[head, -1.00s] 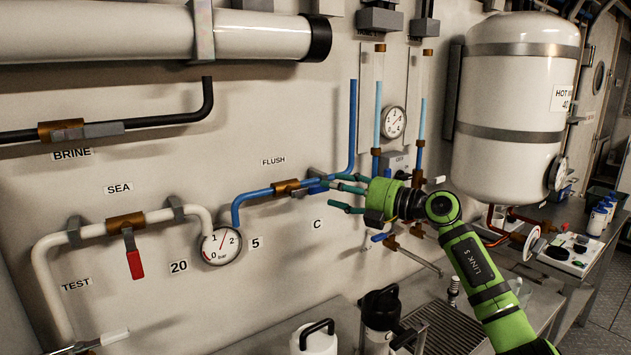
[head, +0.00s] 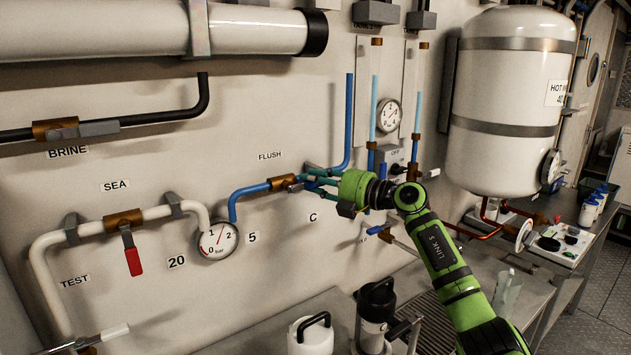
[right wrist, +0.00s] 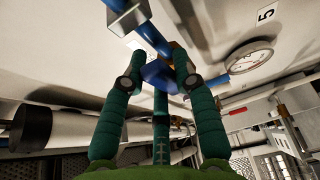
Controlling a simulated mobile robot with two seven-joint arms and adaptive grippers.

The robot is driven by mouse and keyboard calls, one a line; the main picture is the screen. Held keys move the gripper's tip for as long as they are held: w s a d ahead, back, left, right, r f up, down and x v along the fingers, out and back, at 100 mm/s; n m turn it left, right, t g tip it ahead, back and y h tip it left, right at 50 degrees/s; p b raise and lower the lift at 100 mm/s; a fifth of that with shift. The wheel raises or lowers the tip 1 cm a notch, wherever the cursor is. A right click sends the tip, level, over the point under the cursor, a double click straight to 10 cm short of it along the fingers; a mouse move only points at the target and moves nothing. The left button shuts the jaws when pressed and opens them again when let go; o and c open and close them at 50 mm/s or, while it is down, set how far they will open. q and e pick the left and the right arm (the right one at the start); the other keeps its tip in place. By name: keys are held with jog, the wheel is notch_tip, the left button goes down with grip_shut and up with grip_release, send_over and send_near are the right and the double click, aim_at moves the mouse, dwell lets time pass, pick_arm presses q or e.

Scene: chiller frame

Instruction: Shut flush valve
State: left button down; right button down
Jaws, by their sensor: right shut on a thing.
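The flush valve (head: 284,183) is a brass body on the blue pipe below the FLUSH label, on the wall left of my right gripper. Its blue handle (right wrist: 160,75) shows between the fingers in the right wrist view. The brass body (right wrist: 180,60) is just beyond it. My right gripper (head: 313,181) has its green fingers around the handle and is shut on it. In the head view the fingers hide most of the handle, so its exact angle is hard to tell. My left gripper is not in view.
A pressure gauge (head: 218,240) and the sea valve's red handle (head: 133,261) are to the left. A white tank (head: 505,100) hangs at the right. Below, a white jug (head: 311,338) and a dark-topped canister (head: 376,305) stand on the bench.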

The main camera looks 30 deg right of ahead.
jog(key=shift+a+f+m+t+y+p, duration=0.15)
jog(key=shift+f+m+t+p, duration=0.4)
jog(key=shift+m, duration=0.55)
jog(key=shift+f+m+t+y+p, duration=0.15)
jog(key=shift+f+m+t+p, duration=0.1)
jog(key=shift+f+m+p, duration=0.65)
jog(key=a+f+m+t+h+p, duration=0.2)
jog(key=m+h, duration=0.1)
jog(key=m, duration=0.6)
jog(key=a+f+m+t+h+p, duration=0.1)
jog(key=a+m+t+h+p, duration=0.2)
jog(key=m, duration=0.7)
jog(key=shift+s+a+f+m+h, duration=0.2)
jog(key=shift+s+f+m+h, duration=0.15)
jog(key=shift+h, duration=0.25)
jog(key=shift+a+f, duration=0.1)
jog(key=c, duration=0.9)
grip_release()
jog(key=shift+s, duration=0.15)
jog(key=shift+c, duration=0.2)
jog(key=shift+a, duration=0.15)
